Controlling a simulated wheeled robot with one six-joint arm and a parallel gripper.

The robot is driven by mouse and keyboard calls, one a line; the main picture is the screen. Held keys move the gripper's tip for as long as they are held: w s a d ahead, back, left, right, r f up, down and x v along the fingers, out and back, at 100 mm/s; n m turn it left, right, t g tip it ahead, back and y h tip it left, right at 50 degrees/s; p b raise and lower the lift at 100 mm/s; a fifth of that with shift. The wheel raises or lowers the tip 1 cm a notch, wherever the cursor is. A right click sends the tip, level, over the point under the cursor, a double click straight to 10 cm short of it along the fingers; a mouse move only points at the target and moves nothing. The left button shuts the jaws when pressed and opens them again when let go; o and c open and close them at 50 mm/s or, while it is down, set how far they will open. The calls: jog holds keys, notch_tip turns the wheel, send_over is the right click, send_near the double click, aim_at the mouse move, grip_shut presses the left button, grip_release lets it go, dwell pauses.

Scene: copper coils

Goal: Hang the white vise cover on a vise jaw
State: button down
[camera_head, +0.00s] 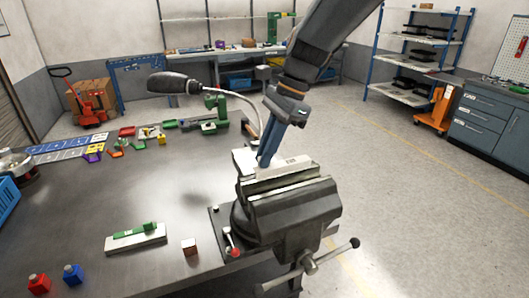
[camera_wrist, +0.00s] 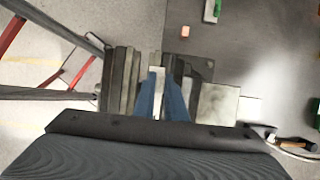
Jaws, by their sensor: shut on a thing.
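The vise (camera_head: 290,212) is dark grey and bolted at the table's right edge, with pale jaw faces. In the wrist view the vise jaws (camera_wrist: 118,82) show as upright bands. My gripper (camera_head: 264,162) points down over the vise, its blue fingers close together and shut on the white vise cover (camera_head: 293,163). The white cover also shows in the wrist view (camera_wrist: 158,76), as a narrow pale strip between the fingertips. It is right at the jaws. I cannot tell whether it touches or rests on one; its lower part is hidden.
On the table (camera_head: 150,205) lie a white block with a green piece (camera_head: 136,236), a small wooden cube (camera_head: 189,246), and red (camera_head: 38,282) and blue (camera_head: 73,274) pieces. A bent lamp (camera_head: 175,83) stands behind. The vise handle (camera_head: 308,264) juts out in front.

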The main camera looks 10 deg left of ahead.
jog(key=shift+f, duration=1)
dwell(0.8)
jog(key=shift+f+p, duration=0.3)
jog(key=shift+p, duration=0.55)
dwell(0.8)
jog(key=c, duration=1.7)
grip_release()
jog(key=shift+r+p, duration=0.9)
jog(key=shift+r, duration=0.4)
jog(key=shift+w+r, duration=0.1)
jog(key=shift+r, duration=2.6)
